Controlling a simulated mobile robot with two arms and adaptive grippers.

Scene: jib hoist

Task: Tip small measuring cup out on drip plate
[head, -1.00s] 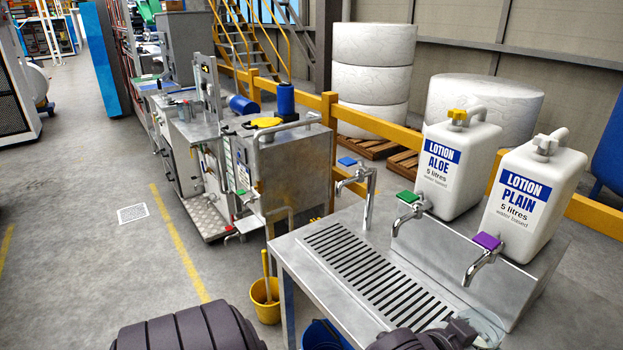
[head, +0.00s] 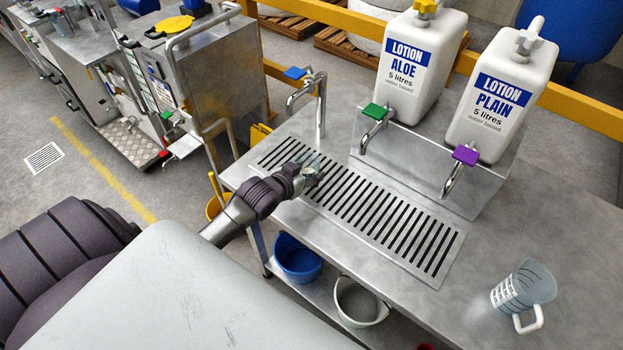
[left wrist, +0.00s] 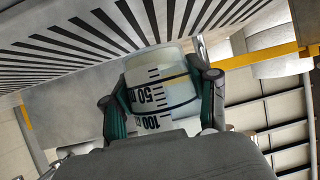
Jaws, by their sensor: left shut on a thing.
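The small measuring cup (left wrist: 160,92) is clear with black marks reading 50 and 100. In the left wrist view it sits between the two fingers of my left gripper (left wrist: 162,100), which is shut on it. In the head view my left gripper (head: 306,176) is over the left part of the slotted drip plate (head: 437,270), and the cup is small and partly hidden there. I cannot tell how far it is tilted or whether it holds liquid. The plate's slots also show in the left wrist view (left wrist: 75,40). My right gripper is not in view.
A larger measuring jug (head: 522,288) stands at the bench's right. Behind the plate are a blue-handled tap (head: 319,105), the aloe container (head: 418,65) and the plain lotion container (head: 500,100), with green and purple taps. Blue (head: 298,258) and grey buckets (head: 360,300) are below.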

